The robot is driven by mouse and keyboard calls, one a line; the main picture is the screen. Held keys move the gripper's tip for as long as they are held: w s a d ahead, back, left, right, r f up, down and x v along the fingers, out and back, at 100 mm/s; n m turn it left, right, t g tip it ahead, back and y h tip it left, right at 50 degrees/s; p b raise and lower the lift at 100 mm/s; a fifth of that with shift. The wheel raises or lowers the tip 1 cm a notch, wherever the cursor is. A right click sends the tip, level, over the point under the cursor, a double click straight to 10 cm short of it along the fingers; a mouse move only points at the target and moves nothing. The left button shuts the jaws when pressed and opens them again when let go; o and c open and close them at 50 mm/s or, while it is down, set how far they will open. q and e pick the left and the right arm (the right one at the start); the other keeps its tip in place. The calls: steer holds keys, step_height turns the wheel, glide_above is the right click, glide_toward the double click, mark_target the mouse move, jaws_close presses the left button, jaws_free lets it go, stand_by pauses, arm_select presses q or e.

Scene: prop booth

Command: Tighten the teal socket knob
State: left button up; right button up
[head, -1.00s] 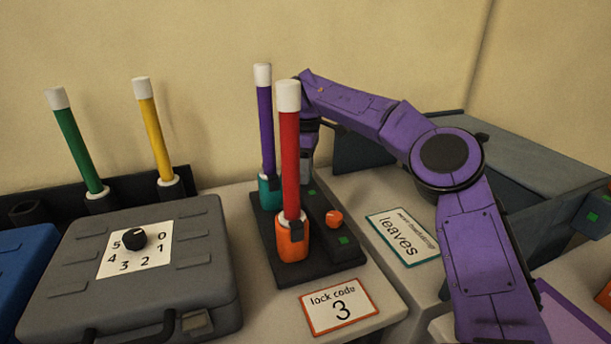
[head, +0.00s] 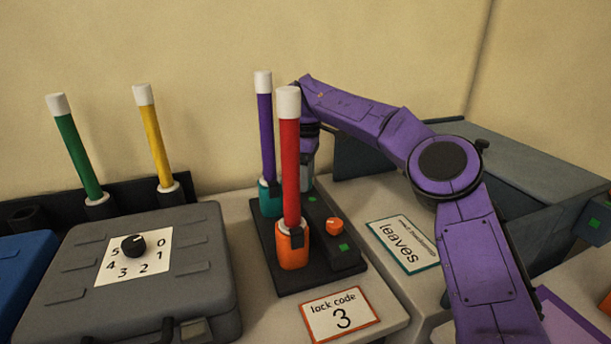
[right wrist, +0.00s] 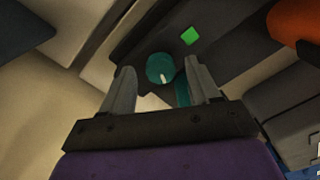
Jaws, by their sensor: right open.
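The teal knob (right wrist: 160,68) shows in the right wrist view as a round cap with a pale pointer mark. My right gripper (right wrist: 158,74) is open, with one finger on either side of the knob and visible gaps between. In the head view the gripper (head: 308,178) is behind the red stick and hides the knob. The teal socket (head: 270,204) holds a purple stick (head: 265,130) upright on the black base (head: 318,272). A bit of teal shows behind the right finger in the wrist view. My left gripper is not in view.
A red stick (head: 289,170) stands in the orange socket (head: 293,252) in front, beside an orange knob (head: 334,226). A grey case (head: 190,285) with a dial is at left. Cards reading "lock code 3" (head: 340,313) and "leaves" (head: 403,243) lie nearby. A dark box (head: 540,170) is at right.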

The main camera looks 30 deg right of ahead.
step_height(320, 180, up, 10)
steer(key=p, duration=0.4)
steer(key=shift+d, duration=0.15)
steer(key=shift+w, duration=0.1)
